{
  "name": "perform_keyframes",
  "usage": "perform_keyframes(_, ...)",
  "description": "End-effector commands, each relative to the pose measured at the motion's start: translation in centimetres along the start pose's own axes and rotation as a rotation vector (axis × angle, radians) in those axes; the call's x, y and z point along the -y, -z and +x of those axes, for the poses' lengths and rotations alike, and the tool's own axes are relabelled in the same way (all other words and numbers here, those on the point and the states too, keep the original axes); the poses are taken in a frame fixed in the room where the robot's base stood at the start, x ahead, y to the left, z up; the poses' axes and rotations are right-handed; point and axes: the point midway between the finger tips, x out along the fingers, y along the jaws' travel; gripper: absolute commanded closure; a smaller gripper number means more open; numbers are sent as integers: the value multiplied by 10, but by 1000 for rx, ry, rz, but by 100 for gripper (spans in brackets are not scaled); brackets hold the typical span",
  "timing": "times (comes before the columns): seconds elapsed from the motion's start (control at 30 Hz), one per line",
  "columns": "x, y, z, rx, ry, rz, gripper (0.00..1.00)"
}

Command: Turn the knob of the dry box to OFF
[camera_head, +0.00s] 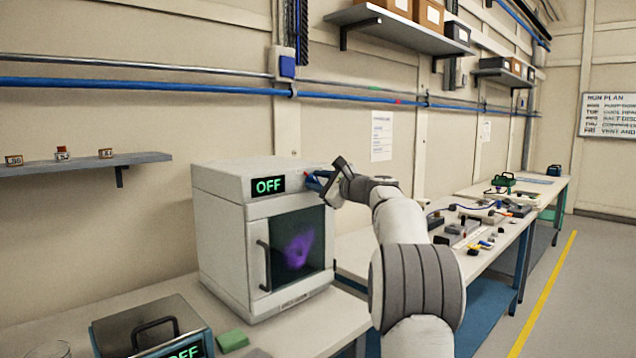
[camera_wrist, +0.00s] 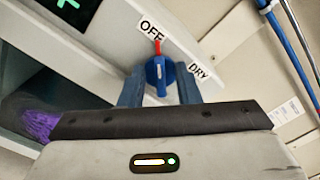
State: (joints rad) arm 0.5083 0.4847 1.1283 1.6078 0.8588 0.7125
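The dry box (camera_head: 222,215) is a white cabinet with a dark window on the bench, and its display (camera_head: 268,185) reads OFF in green. Its blue knob (camera_wrist: 161,75) shows in the wrist view, with a red pointer mark (camera_wrist: 157,47) aimed at the OFF label (camera_wrist: 152,30). The DRY label (camera_wrist: 199,72) is to the right of the knob. My gripper (camera_wrist: 160,90) is at the knob, with one blue finger on each side; the fingers stand apart, wider than the knob's ridge. In the head view my gripper (camera_head: 318,182) partly hides the knob.
A second device (camera_head: 150,322) with a black handle and an OFF display stands at front left, beside a green block (camera_head: 232,341). A wall shelf (camera_head: 85,163) holds small items at left. A bench with several loose parts (camera_head: 475,235) extends to the right.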

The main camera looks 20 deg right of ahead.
Motion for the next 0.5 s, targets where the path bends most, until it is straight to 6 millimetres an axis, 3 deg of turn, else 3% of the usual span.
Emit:
perform_keyframes(0.27,0,1,-1,-1,0,1,68)
perform_keyframes(0.5,0,1,-33,-2,3,2,68)
